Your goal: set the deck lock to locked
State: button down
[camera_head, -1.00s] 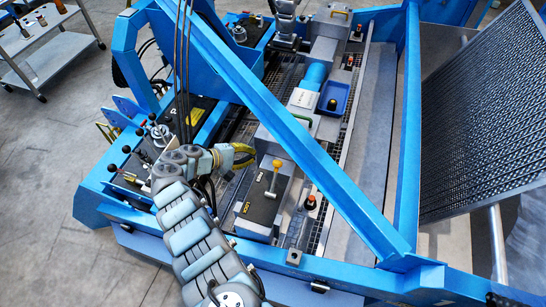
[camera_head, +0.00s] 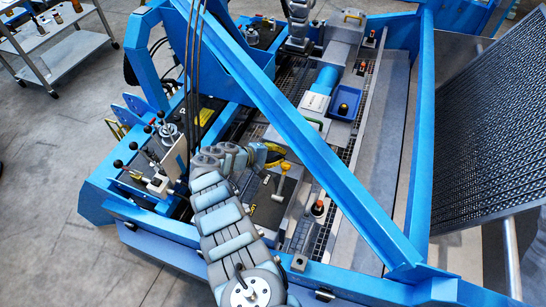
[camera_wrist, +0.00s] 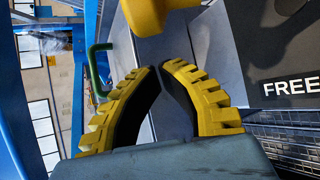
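The deck lock is a lever with a yellow handle (camera_head: 286,166) and pale shaft, standing on a dark plate (camera_head: 264,212) near the middle of the head view. Part of the plate is hidden by my arm. In the wrist view a yellow piece, apparently the handle (camera_wrist: 160,14), is just beyond my fingertips, and the plate (camera_wrist: 275,40) reads "FREE" at right. My gripper (camera_head: 276,155) has yellow toothed fingers and is beside the handle. In the wrist view its tips (camera_wrist: 158,68) nearly meet, with only a thin slit and nothing visible between them. Contact with the handle cannot be told.
A blue diagonal beam (camera_head: 300,140) crosses above the deck close to my gripper. A green handle (camera_wrist: 98,68) shows at left in the wrist view. Black-knobbed levers (camera_head: 140,158) stand left of my arm. An orange-topped post (camera_head: 318,208) is right of the lock.

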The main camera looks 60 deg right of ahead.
aim_at(282, 179)
jog(key=shift+s+d+f, duration=0.1)
jog(key=shift+s+d, duration=0.1)
jog(key=shift+d, duration=0.05)
jog(key=shift+a+r+p, duration=0.15)
jog(key=shift+r+p, duration=0.1)
jog(key=shift+p, duration=0.25)
jog(key=shift+a+r+p, duration=0.25)
jog(key=shift+a+p, duration=0.15)
jog(key=shift+p, duration=0.2)
jog(key=shift+s+a+r+p, duration=0.35)
jog(key=shift+a+p, duration=0.15)
jog(key=shift+p, duration=0.35)
jog(key=shift+s+a+r+p, duration=0.3)
jog(key=shift+a+p, duration=0.2)
jog(key=shift+p, duration=0.35)
jog(key=shift+s+b, duration=0.1)
jog(key=shift+b, duration=0.2)
